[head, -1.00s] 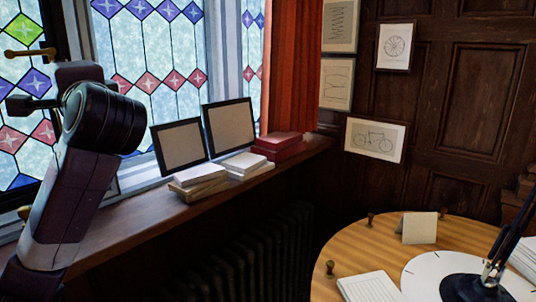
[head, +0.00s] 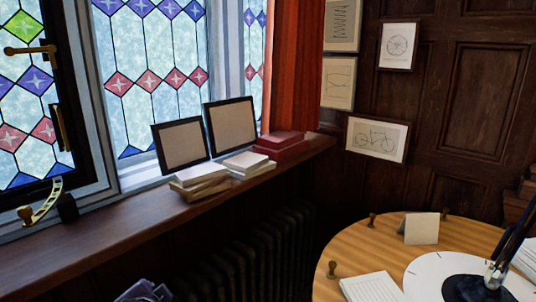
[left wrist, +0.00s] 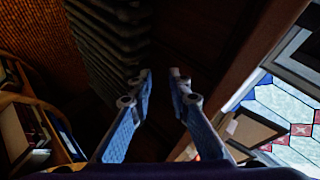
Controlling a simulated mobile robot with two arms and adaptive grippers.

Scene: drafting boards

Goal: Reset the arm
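My left gripper (left wrist: 161,78) shows in the left wrist view with a clear gap between its two blue-grey fingers. It is open and nothing is between the fingertips. Behind it are dark panelling and a ribbed radiator. In the head view only a small dark piece of my arm (head: 145,291) shows at the bottom edge, below the window sill. My right gripper is in neither view.
The wooden sill (head: 110,222) holds two frames, stacked books (head: 199,180) and red boxes (head: 281,143). A stained-glass window with a brass handle (head: 30,49) and stay (head: 42,203) is at left. A radiator (head: 262,258) is below the sill. A round table (head: 340,252) is at right.

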